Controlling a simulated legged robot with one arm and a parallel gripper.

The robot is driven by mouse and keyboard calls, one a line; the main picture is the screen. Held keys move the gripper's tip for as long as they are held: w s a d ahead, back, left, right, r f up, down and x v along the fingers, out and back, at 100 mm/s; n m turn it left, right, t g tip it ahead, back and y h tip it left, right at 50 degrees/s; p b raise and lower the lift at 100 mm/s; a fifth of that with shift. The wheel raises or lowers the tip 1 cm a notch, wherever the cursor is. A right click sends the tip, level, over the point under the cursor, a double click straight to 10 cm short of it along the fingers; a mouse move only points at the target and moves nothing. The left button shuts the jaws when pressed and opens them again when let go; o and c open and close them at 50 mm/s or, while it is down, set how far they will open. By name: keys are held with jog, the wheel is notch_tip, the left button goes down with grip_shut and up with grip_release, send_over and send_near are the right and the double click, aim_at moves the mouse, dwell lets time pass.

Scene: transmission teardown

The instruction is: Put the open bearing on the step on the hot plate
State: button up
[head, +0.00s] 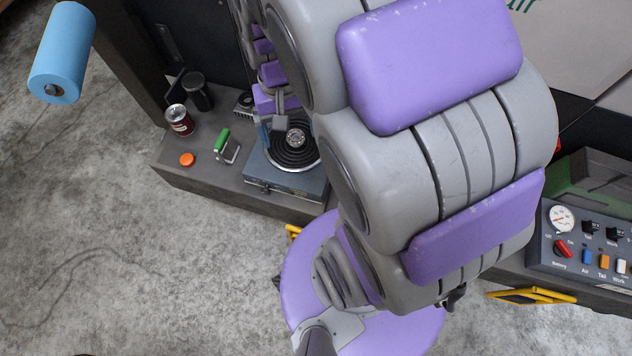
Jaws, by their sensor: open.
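The hot plate (285,181), a blue-grey box with a round black ringed top, sits on the dark step (222,184) left of centre. The bearing (296,138), a small round metal ring, shows on the ringed top, towards its back. Whether it is an open type is too small to tell. My gripper (272,131) is open, just left of the bearing and over the back left of the hot plate. Whether the fingers touch the bearing or the plate cannot be told. My arm covers the middle of the view.
A green-handled tool (227,147), an orange cap (187,159), a red can (180,120) and a dark jar (197,93) stand left of the hot plate. A blue roll (64,50) is at upper left. A control panel (590,240) is at right. The step's front left is clear.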

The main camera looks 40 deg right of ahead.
jog(key=s+a+r+n, duration=0.1)
jog(key=s+n, duration=0.1)
jog(key=s, duration=0.5)
jog(key=s+a+r+n, duration=0.2)
jog(key=s, duration=0.5)
jog(key=shift+a, duration=0.3)
